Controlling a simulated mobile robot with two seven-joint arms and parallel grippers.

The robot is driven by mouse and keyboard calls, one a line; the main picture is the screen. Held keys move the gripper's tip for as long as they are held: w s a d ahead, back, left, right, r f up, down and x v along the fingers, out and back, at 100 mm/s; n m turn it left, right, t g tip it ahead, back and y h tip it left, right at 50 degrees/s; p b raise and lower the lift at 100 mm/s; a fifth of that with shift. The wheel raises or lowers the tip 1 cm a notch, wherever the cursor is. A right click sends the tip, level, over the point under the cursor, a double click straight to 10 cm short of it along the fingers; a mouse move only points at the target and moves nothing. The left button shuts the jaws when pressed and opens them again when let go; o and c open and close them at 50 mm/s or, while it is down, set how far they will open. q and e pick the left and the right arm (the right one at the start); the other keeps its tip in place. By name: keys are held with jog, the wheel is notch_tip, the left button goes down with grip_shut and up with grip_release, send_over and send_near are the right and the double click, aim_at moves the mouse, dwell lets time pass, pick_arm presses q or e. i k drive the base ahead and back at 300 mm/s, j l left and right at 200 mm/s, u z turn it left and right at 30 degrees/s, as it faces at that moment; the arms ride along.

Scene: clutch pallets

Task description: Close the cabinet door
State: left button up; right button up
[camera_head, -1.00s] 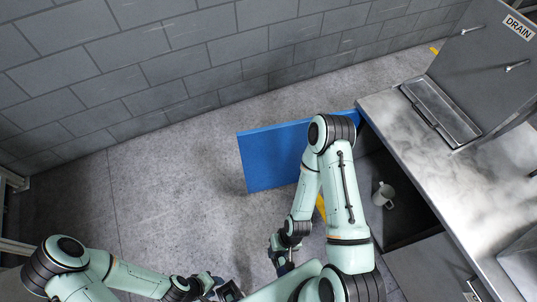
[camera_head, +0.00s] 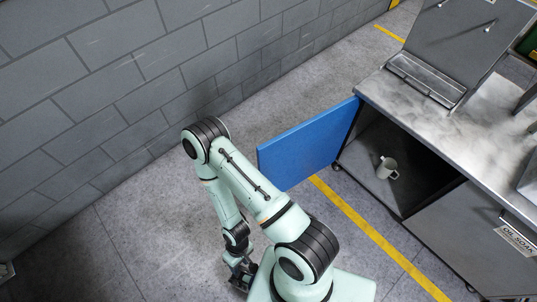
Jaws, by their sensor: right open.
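The blue cabinet door (camera_head: 310,146) stands wide open, swung out from the left edge of the cabinet opening. The metal cabinet (camera_head: 448,205) is at the right, and its dark inside shows. A white mug (camera_head: 387,168) stands inside it. My right gripper (camera_head: 240,281) is low in the view, pointing down over the floor, open and empty. It is apart from the door, to its lower left. My right arm passes in front of the floor left of the door. My left gripper is out of view.
The metal worktop (camera_head: 440,110) with a drain tray (camera_head: 427,80) is above the cabinet. A grey block wall (camera_head: 120,70) runs along the left and back. A yellow floor line (camera_head: 380,240) passes in front of the cabinet. The floor at the lower left is clear.

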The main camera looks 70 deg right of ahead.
aim_at(287, 159)
jog(key=i+z, duration=0.35)
jog(key=i+j+z, duration=0.15)
jog(key=i+z, duration=0.2)
jog(key=i+j+z, duration=0.35)
jog(key=i+z, duration=0.15)
jog(key=z, duration=0.25)
jog(key=i+z, duration=0.2)
jog(key=z, duration=0.2)
jog(key=i+z, duration=0.15)
jog(key=z, duration=0.25)
jog(key=i+z, duration=0.15)
jog(key=z, duration=0.25)
jog(key=i+z, duration=0.15)
jog(key=z, duration=0.25)
jog(key=i+z, duration=0.1)
jog(key=z, duration=0.3)
jog(key=i+j+z, duration=0.1)
jog(key=z, duration=0.3)
jog(key=i+j+z, duration=0.1)
jog(key=z, duration=0.3)
jog(key=i+j+z, duration=0.4)
jog(key=j+z, duration=0.25)
jog(key=l, duration=0.1)
